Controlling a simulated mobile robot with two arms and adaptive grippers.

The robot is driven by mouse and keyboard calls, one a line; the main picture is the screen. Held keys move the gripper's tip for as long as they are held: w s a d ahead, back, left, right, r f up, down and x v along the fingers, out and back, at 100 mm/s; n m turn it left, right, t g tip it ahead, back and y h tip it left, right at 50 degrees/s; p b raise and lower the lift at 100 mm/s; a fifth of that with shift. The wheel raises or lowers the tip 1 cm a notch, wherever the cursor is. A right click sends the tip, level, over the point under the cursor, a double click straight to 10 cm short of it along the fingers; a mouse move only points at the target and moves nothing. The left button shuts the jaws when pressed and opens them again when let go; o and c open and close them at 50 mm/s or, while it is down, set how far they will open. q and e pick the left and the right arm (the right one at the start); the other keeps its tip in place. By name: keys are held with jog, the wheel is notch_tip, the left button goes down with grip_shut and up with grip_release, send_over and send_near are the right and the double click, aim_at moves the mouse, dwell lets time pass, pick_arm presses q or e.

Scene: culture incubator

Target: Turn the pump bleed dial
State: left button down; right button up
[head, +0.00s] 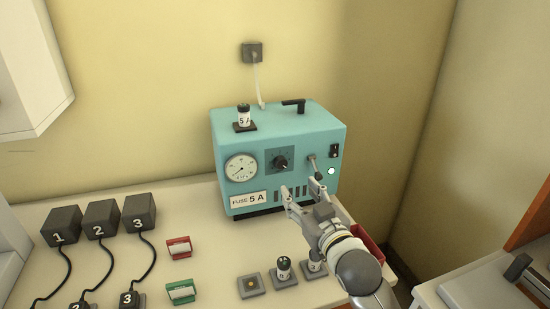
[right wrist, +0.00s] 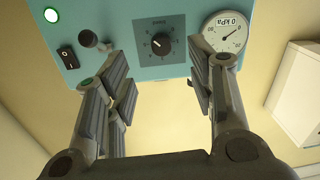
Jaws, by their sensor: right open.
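The pump (head: 284,150) is a teal box standing on the counter against the wall. Its dial (head: 281,162) is a black knob with a pointer on a dark square plate, right of the round gauge (head: 240,168). My right gripper (head: 302,188) is open and empty in front of the pump's lower front, below and right of the dial. In the right wrist view, which shows the pump upside down, the dial (right wrist: 157,44) appears between and beyond the open fingers (right wrist: 162,75), apart from them. The gauge (right wrist: 226,32) is partly behind one finger. My left gripper is out of view.
A lever (head: 311,160), a black switch (head: 334,151) and a lit white lamp (head: 331,171) sit right of the dial. A fuse holder (head: 244,118) and handle (head: 294,104) top the pump. Numbered black blocks (head: 100,219), red and green card holders and small fuses occupy the counter.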

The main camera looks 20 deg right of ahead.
aim_at(282, 166)
jog(key=w, duration=0.3)
jog(key=w+p, duration=0.1)
jog(key=w, duration=0.2)
jog(key=w+a+r, duration=0.1)
jog(key=w, duration=0.3)
jog(key=shift+p, duration=0.3)
jog(key=shift+w, duration=0.2)
jog(key=shift+c, duration=0.2)
jog(key=c, duration=1)
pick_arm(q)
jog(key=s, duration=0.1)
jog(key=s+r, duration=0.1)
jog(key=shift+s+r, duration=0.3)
pick_arm(e)
jog(key=shift+o, duration=0.2)
